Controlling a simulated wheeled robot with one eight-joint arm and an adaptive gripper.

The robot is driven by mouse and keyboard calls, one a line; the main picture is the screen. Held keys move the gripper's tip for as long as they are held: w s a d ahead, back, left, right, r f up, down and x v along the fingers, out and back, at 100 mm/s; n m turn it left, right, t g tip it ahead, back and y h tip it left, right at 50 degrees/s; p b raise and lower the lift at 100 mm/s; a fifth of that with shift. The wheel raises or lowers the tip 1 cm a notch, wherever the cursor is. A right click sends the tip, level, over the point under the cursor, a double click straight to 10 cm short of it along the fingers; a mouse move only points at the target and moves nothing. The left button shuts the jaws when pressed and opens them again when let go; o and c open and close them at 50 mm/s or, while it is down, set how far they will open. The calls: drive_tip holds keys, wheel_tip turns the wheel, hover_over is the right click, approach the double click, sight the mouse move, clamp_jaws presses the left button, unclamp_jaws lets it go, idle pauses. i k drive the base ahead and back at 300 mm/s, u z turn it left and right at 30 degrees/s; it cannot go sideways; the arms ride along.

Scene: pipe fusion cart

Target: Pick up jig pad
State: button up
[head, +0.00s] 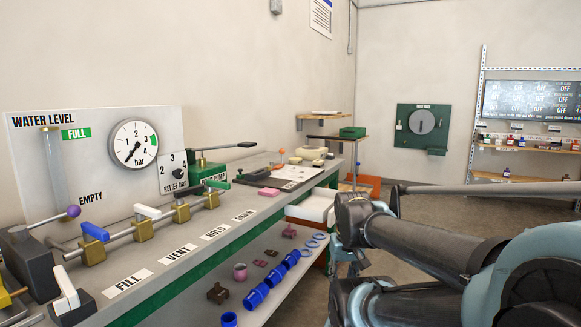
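A small flat pink block (268,192) lies on the bench top (225,217), near its right edge; it may be the jig pad, but I cannot tell for sure. My arm fills the lower right, well to the right of the bench. I cannot make out my gripper's fingers, and nothing shows held.
A panel with a pressure gauge (133,143) and valves with blue and white handles stand along the bench. Blue pipe fittings (255,296) lie on the lower shelf. A green wall board (422,128) and shelving stand at the back. Floor behind my arm looks clear.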

sight(318, 162)
drive_tip(key=u, duration=0.1)
drive_tip(key=i, duration=0.45)
drive_tip(key=z, duration=0.7)
drive_tip(key=i, duration=1.35)
drive_tip(key=z, duration=0.3)
